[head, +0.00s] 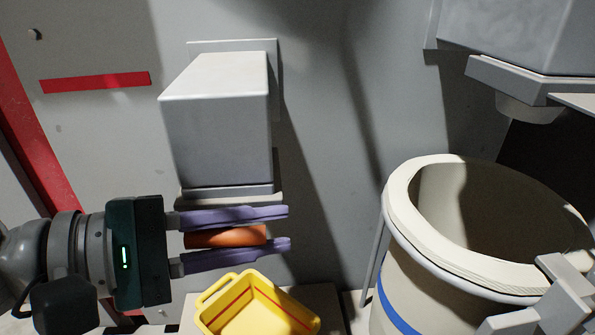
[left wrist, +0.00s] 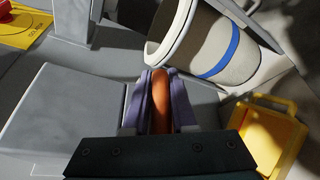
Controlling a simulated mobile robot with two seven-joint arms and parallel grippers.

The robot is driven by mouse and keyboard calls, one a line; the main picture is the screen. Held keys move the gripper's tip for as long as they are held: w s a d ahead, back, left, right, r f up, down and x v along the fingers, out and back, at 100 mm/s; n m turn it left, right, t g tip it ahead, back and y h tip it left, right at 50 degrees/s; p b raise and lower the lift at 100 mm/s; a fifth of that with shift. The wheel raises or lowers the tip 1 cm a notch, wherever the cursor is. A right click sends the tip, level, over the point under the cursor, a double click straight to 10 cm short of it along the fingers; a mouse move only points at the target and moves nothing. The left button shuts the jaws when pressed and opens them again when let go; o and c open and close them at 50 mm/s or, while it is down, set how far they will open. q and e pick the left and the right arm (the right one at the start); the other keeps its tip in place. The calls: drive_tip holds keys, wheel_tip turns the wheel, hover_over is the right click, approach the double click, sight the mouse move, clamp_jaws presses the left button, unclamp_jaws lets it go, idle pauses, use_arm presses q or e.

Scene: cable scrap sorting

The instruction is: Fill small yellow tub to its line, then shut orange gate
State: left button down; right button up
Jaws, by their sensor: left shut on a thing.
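My left gripper (head: 284,229) comes in from the left under a grey box-shaped hopper (head: 218,130). Its purple fingers are shut on the orange gate (head: 225,237), of which a rounded bar shows between them. The orange bar also shows between the fingers in the left wrist view (left wrist: 160,105). The small yellow tub (head: 212,312) stands just below the fingers, with a red line around its inside wall. Its lower part is cut off by the picture edge, and I see no scrap in the visible part.
A large cream barrel (head: 425,235) with a blue band stands at the right, its inside in shadow. Another grey hopper (head: 520,35) hangs above it. A grey wall with a red strip (head: 95,82) is behind. A yellow plate (left wrist: 25,28) lies at the wrist view's upper left.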

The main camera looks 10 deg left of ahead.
use_arm(q)
drive_tip(key=shift+s+d+p, duration=0.1)
drive_tip(key=shift+s+p, duration=0.2)
drive_tip(key=shift+s, duration=0.15)
drive_tip(key=shift+s+d+f, duration=0.1)
drive_tip(key=shift+s+f, duration=0.1)
drive_tip(key=shift+f, duration=0.05)
drive_tip(key=c, duration=1.1)
unclamp_jaws()
drive_tip(key=shift+o, duration=0.2)
drive_tip(key=shift+r, duration=0.1)
drive_tip(key=shift+r, duration=0.1)
drive_tip(key=shift+s+a, duration=0.1)
drive_tip(key=shift+a, duration=0.15)
drive_tip(key=p+v, duration=0.2)
drive_tip(key=v, duration=0.7)
drive_tip(key=shift+s+a+r, duration=0.1)
